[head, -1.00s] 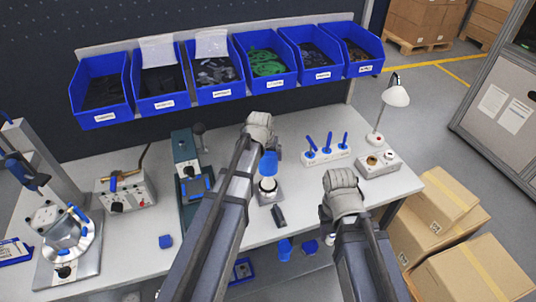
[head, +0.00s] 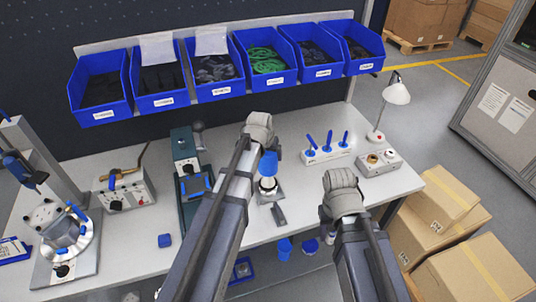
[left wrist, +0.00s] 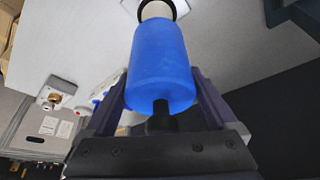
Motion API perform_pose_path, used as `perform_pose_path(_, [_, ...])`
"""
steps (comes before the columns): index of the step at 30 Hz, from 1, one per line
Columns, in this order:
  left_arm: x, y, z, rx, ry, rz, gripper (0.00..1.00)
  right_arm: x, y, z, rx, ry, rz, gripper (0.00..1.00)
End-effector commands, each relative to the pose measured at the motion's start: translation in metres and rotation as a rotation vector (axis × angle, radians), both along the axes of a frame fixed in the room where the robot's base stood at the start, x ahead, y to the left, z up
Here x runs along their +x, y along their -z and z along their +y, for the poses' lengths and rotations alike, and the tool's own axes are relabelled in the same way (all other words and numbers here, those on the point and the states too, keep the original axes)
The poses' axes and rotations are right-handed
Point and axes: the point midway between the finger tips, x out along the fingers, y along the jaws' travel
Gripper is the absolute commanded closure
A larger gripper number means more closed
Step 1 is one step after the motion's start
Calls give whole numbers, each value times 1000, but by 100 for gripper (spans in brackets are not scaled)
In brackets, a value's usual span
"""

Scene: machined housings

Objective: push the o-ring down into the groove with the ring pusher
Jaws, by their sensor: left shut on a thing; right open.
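The ring pusher (head: 269,163), a blue cylinder, stands roughly upright over the housing (head: 268,184) on a small grey fixture at the bench's middle. My left gripper (left wrist: 160,98) is shut on the pusher (left wrist: 160,62). In the left wrist view, a cream section with a dark edge shows beyond the blue body. I cannot tell whether the pusher touches the ring. The o-ring and its groove cannot be made out. My right gripper (head: 328,212) is open and empty near the front right of the bench; its fingers are mostly hidden.
A white rack (head: 325,154) with blue-handled tools stands right of the fixture, beside a small box (head: 380,163) and lamp (head: 397,94). A green device (head: 186,163) stands to the left. Blue bins (head: 266,70) line the back.

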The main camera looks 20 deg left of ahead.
Motion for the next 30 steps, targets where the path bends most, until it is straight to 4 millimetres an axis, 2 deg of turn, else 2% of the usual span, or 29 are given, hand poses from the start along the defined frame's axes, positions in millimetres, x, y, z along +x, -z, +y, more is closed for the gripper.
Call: perform_pose_path(30, [0, 41, 0, 0, 0, 0, 74, 0, 41, 0, 0, 0, 0, 50])
